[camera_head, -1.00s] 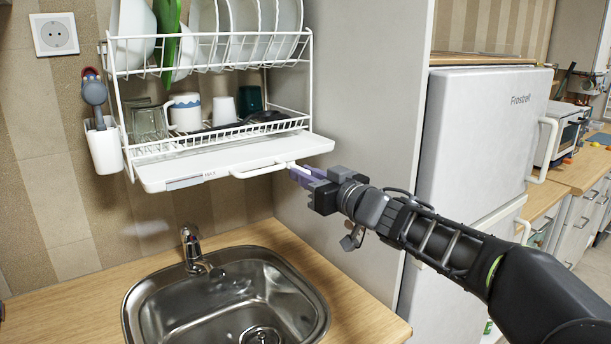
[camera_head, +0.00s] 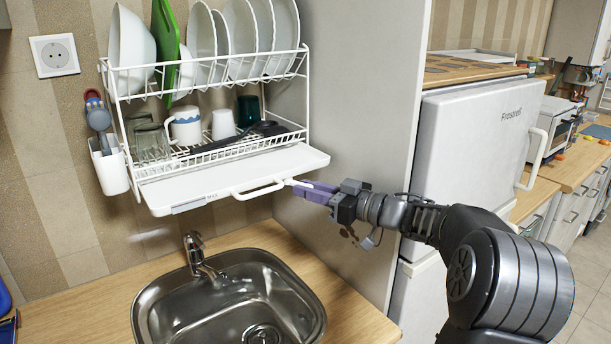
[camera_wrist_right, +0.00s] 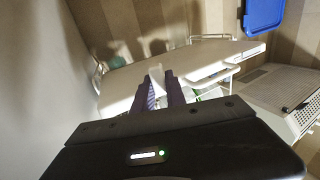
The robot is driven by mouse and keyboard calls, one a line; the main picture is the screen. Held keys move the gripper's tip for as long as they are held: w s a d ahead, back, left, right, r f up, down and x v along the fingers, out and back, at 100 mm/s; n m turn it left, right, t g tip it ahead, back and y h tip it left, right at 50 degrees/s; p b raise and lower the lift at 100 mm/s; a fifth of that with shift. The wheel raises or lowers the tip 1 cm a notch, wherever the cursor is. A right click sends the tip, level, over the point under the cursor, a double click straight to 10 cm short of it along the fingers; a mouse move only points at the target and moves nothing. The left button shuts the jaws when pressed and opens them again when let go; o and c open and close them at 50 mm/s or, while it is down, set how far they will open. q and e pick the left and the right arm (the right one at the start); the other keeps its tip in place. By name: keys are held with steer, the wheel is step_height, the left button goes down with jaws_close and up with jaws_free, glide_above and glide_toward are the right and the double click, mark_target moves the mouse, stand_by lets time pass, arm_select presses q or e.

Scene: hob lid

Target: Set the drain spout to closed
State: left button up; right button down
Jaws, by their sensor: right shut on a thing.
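The drain spout (camera_head: 292,182) is a small white piece at the front right of the white drip tray (camera_head: 240,172) under the dish rack. My right gripper (camera_head: 302,186) reaches in from the right, its purple fingers shut on the spout. The right wrist view shows the pale spout (camera_wrist_right: 156,76) between the two purple fingers (camera_wrist_right: 160,92), the tray beyond. The fingers partly hide the spout, and I cannot tell its exact setting. My left gripper is not in view.
A white handle (camera_head: 258,190) runs along the tray's front, close left of the fingers. The wire rack (camera_head: 210,73) above holds dishes and cups. A steel sink (camera_head: 165,318) and tap (camera_head: 196,252) lie below. A grey panel (camera_head: 355,110) stands close behind the gripper.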

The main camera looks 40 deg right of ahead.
steer(key=shift+s, duration=0.1)
steer(key=c, duration=1.4)
jaws_free()
steer(key=shift+o, duration=0.2)
